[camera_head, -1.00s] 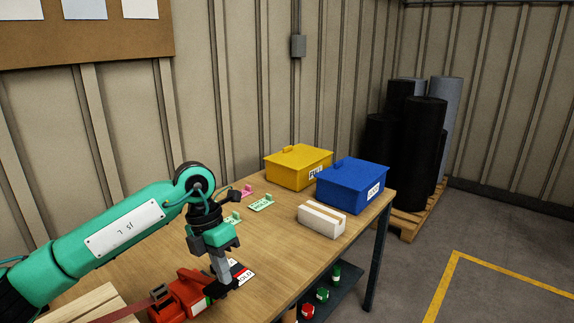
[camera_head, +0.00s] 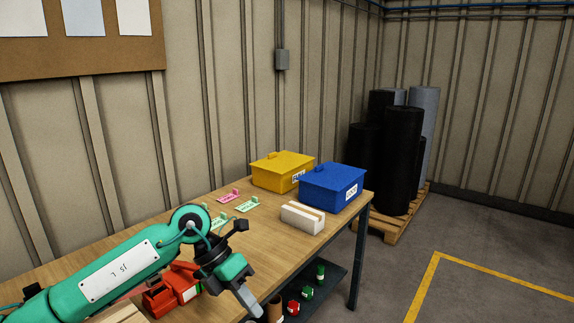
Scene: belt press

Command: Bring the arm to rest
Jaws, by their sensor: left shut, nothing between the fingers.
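My left arm comes in from the lower left, its forearm low over the wooden table (camera_head: 160,232). My left gripper (camera_head: 257,309) hangs at the table's front edge, tilted down and to the right. Its fingers are together with nothing between them. A red-orange device (camera_head: 160,299) sits on the table just left of my gripper, partly hidden by my arm. My right gripper is not in view.
A yellow bin (camera_head: 283,172) and a blue bin (camera_head: 332,188) stand at the table's far end, with a white grooved block (camera_head: 302,217) before them. Green and pink tags (camera_head: 247,204) lie nearby. Red and green items are on a lower shelf (camera_head: 335,272). Dark rolls (camera_head: 400,150) stand on a pallet.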

